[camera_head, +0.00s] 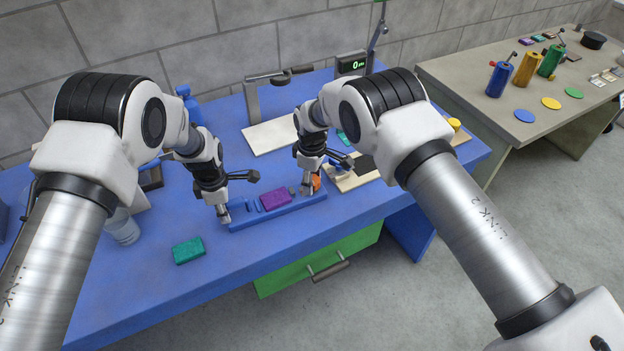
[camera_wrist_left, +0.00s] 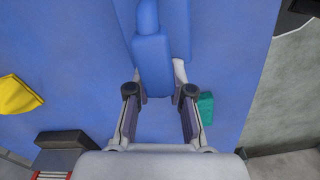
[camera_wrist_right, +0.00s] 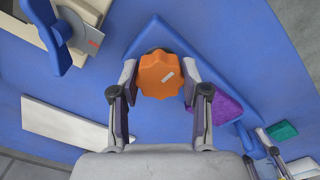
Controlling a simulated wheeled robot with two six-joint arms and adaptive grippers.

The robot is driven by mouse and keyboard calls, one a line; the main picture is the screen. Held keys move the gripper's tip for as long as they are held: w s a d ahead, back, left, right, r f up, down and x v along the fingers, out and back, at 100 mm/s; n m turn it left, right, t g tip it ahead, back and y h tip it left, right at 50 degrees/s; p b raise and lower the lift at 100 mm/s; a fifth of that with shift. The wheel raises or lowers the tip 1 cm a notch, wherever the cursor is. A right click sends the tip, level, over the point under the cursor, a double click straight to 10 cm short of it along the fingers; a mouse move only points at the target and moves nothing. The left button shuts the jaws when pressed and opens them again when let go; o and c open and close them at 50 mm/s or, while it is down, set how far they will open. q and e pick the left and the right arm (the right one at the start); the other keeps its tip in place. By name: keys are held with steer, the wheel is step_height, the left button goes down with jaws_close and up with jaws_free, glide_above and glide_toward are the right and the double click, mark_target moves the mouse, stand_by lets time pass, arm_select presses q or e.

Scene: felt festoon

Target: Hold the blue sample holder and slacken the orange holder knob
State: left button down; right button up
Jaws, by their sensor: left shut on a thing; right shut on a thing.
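The blue sample holder (camera_head: 290,211) is a long bar lying on the blue table, with a purple block (camera_head: 275,200) in it. My left gripper (camera_head: 225,216) is shut on the holder's left end; in the left wrist view the blue end piece (camera_wrist_left: 152,62) runs between the fingers (camera_wrist_left: 160,95). In the head view the knob (camera_head: 316,183) is partly hidden by that gripper.
A teal block (camera_head: 188,250) lies on the table in front of the holder. A white plate (camera_head: 275,135) and a green-lit display (camera_head: 354,64) stand behind. A beige board (camera_head: 350,182) is close to the right gripper. A clear cup (camera_head: 122,230) stands at left.

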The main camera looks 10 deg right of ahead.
steer(key=shift+s+f+n, duration=0.1)
steer(key=shift+s+n, duration=0.05)
steer(key=shift+n, duration=0.45)
steer(key=o, duration=1.1)
steer(key=shift+o, duration=0.2)
step_height(320, 180, up, 12)
